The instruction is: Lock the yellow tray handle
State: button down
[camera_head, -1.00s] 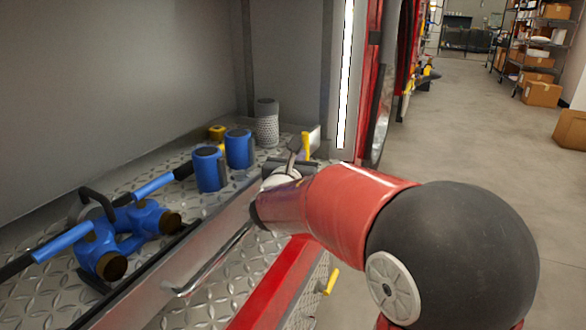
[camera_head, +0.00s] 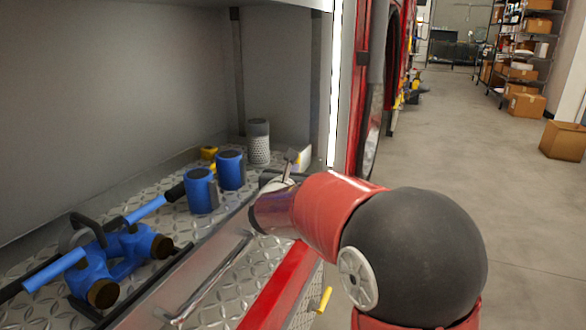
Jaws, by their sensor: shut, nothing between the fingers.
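A yellow handle (camera_head: 323,299) sticks out from the outer face of the red-edged tray (camera_head: 284,284), low and right of its front edge. My gripper is shut and empty, beyond my red wrist, above the far end of the tray. My arm hides most of it, and I cannot tell whether it touches the yellow piece.
A blue pump fitting (camera_head: 120,250) and two blue cylinders (camera_head: 201,190) (camera_head: 231,170) stand on the diamond-plate deck. A perforated metal cylinder (camera_head: 258,143) stands behind them. A metal bar (camera_head: 215,277) runs along the tray. The floor at right is clear up to cardboard boxes (camera_head: 563,140).

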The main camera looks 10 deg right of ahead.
aim_at(299, 161)
jog(key=g+p, duration=0.1)
jog(key=p, duration=0.1)
jog(key=w+d+r+g+y+p, duration=0.1)
jog(key=p, duration=0.1)
jog(key=shift+w+r+m, duration=0.1)
jog(key=shift+r+m, duration=0.15)
jog(key=shift+m, duration=0.05)
jog(key=shift+w+d+f, duration=0.2)
jog(key=shift+w+d, duration=0.05)
jog(key=shift+w, duration=0.15)
jog(key=shift+w+d, duration=0.45)
jog(key=shift+w, duration=0.2)
jog(key=shift+g+y, duration=0.5)
jog(key=shift+g, duration=0.3)
jog(key=shift+s+d+p+x, duration=0.1)
jog(key=shift+d+x, duration=0.05)
jog(key=shift+x, duration=0.8)
jog(key=shift+s+d+p+x, duration=0.1)
jog(key=shift+d+p+x, duration=0.05)
jog(key=shift+x, duration=0.75)
jog(key=shift+s+d+p+x, duration=0.1)
jog(key=shift+d+x, duration=0.05)
jog(key=shift+x, duration=0.8)
jog(key=shift+w+f, duration=0.1)
jog(key=shift+f, duration=0.2)
